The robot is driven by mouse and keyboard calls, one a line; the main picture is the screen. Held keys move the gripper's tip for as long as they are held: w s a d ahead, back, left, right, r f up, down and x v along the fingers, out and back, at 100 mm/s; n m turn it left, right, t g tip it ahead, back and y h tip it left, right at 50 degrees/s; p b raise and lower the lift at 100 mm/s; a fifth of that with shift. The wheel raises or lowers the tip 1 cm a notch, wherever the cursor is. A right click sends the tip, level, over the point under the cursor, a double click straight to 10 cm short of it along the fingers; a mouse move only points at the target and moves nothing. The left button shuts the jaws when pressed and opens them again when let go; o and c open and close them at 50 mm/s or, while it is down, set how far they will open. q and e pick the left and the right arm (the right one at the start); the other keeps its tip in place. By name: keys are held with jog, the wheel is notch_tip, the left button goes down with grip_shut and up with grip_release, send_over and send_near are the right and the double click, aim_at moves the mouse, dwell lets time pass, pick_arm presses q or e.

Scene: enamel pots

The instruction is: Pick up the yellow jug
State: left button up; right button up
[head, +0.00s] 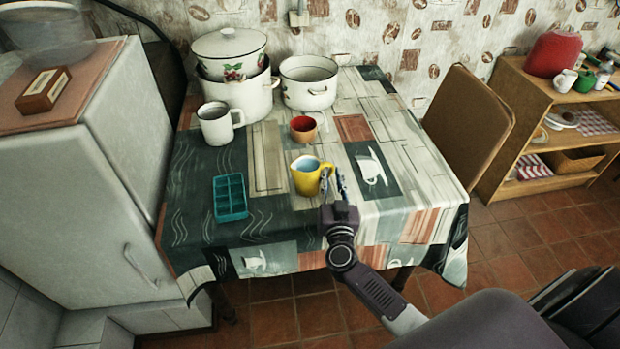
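The yellow jug (306,177) stands upright on the patterned tablecloth, near the middle of the table, with its handle on the right side. Its inside looks pale blue. My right gripper (335,177) comes in from the lower right and is at the handle side of the jug. Its two fingers point away from me and stand apart, with a gap between them. The left finger overlaps the handle in the picture; I cannot tell whether the handle is between the fingers or touched. My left gripper is not in view.
A red-orange cup (303,129) stands behind the jug. A teal tray with compartments (230,197) lies to the left. A white mug (216,124), a lidded pot (236,90) and an open pot (309,84) stand farther back.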

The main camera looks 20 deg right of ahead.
grip_shut()
jog(key=shift+r, duration=0.1)
dwell(0.5)
notch_tip(320, 180, up, 20)
jog(key=p, duration=1.1)
dwell(0.5)
